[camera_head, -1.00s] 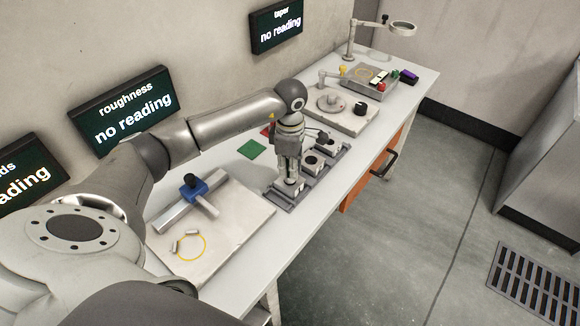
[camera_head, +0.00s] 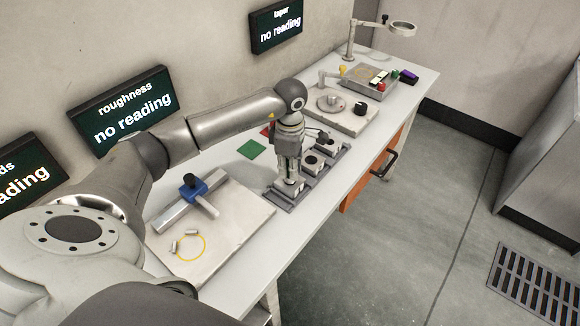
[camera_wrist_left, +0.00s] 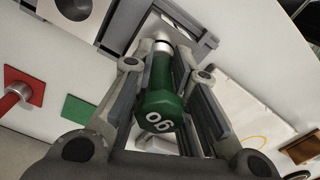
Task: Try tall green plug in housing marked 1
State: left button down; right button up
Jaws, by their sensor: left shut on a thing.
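My left gripper (camera_head: 290,180) is shut on a green plug (camera_wrist_left: 160,98) above the nearest block of the grey rack (camera_head: 279,199). I cannot read the housing marks. My right gripper is not in view.
A bare green pad (camera_head: 251,149) lies behind the rack; a red pad (camera_wrist_left: 26,88) bears a red plug. A stone plate (camera_head: 235,225) with a blue-clamped tool (camera_head: 195,188) lies nearer. A round-table instrument (camera_head: 331,105) stands beyond. The wall screens show "no reading".

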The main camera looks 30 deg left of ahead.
pick_arm(q)
jog(key=shift+f+b, duration=1.15)
jog(key=shift+f, duration=0.25)
dwell(1.0)
jog(key=shift+r, duration=0.1)
dwell(1.1)
jog(key=shift+r+p, duration=2.05)
jog(key=shift+r, duration=1.4)
